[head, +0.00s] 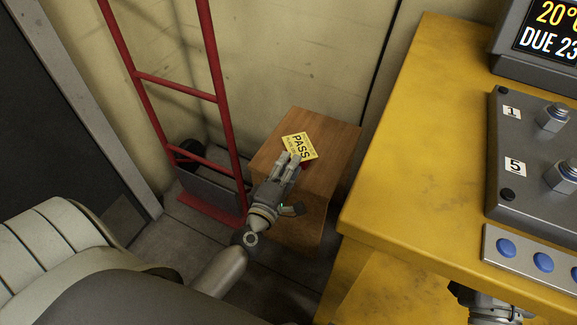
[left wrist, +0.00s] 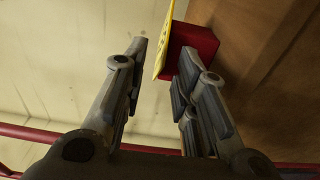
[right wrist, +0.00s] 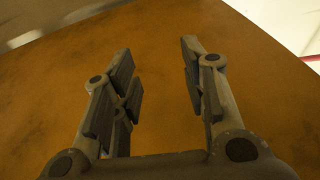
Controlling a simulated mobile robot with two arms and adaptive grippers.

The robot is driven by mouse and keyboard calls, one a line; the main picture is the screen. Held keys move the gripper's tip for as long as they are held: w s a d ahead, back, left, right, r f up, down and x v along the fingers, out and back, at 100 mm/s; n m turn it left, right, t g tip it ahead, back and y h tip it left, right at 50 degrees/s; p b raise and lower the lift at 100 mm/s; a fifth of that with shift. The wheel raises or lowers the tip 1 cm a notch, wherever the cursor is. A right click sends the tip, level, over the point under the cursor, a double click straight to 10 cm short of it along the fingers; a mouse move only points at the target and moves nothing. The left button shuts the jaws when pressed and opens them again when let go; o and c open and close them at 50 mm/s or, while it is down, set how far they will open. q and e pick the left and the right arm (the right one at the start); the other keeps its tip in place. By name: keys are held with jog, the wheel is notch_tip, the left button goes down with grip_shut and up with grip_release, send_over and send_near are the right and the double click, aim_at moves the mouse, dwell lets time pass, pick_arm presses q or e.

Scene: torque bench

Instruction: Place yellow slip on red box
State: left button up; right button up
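The yellow slip (head: 300,146), printed PASS, shows above a wooden crate in the head view. The left wrist view shows the slip (left wrist: 165,38) nearly edge-on against the red box (left wrist: 192,47). The slip appears to touch the box's face. In the head view the box is mostly hidden under the slip and behind my fingers. My left gripper (head: 290,160) is at the slip's near edge. In the left wrist view its fingers (left wrist: 163,62) are apart, with the slip's edge between them and not clearly gripped. My right gripper (right wrist: 157,55) is open and empty.
The wooden crate (head: 335,145) stands by the wall. A red hand truck (head: 222,130) stands to its left. The yellow bench (head: 410,150) is at the right, carrying a grey bolt block (head: 530,150), a display (head: 550,40) and a blue-button panel (head: 525,257).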

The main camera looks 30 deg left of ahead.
pick_arm(q)
jog(key=s+d, duration=0.1)
jog(key=s, duration=0.9)
jog(key=w+d+r+m+t+h, duration=0.1)
jog(key=d+r+m+h, duration=0.3)
jog(key=r+m, duration=0.7)
jog(key=w+d+r+m+t+h, duration=0.1)
jog(key=d+r+m+h, duration=0.3)
jog(key=d+r+m, duration=0.4)
notch_tip(320, 180, up, 4)
jog(key=m+t, duration=0.1)
jog(key=m, duration=0.2)
jog(key=shift+w+d+r+t, duration=0.15)
jog(key=shift+d+t, duration=0.05)
jog(key=shift+t, duration=0.1)
pick_arm(e)
jog(key=shift+s+r+t+y, duration=0.3)
jog(key=shift+r+t, duration=0.1)
jog(key=shift+r, duration=0.3)
